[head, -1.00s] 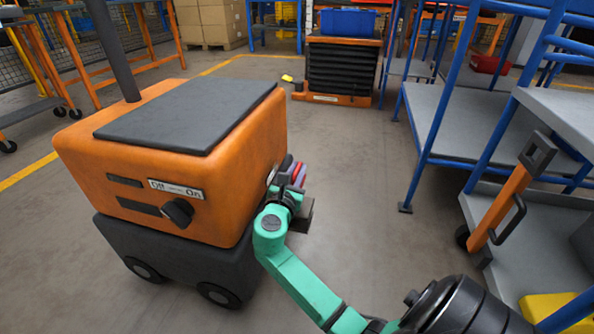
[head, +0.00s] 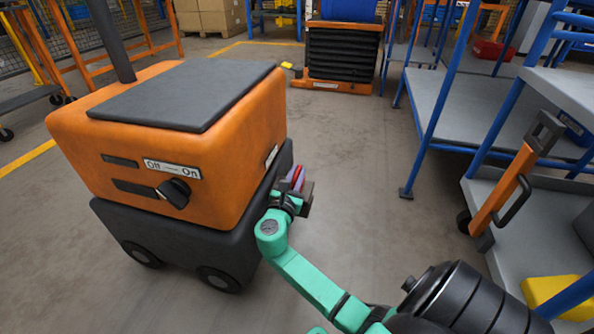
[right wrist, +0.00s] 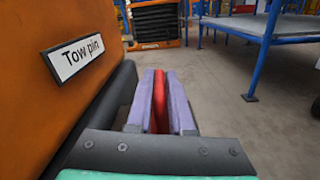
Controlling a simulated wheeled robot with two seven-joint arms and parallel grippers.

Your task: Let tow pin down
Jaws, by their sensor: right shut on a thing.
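The orange and dark grey vehicle (head: 170,140) stands at the left in the head view, with an Off/On knob (head: 174,193) on its near face. In the right wrist view a label reading "Tow pin" (right wrist: 77,57) is on its orange side. My right gripper (head: 295,180) is beside the dark lower body, below the label. In the right wrist view its lilac fingers (right wrist: 161,103) are shut on a red piece (right wrist: 161,100), which I take to be the tow pin's handle. The rest of the pin is hidden. My left gripper is not in view.
A blue-framed grey shelf rack (head: 450,105) stands at the right. A grey cart with an orange handle (head: 505,195) is nearer at the right. A black bellows lift table (head: 342,52) stands at the back. The floor between is clear.

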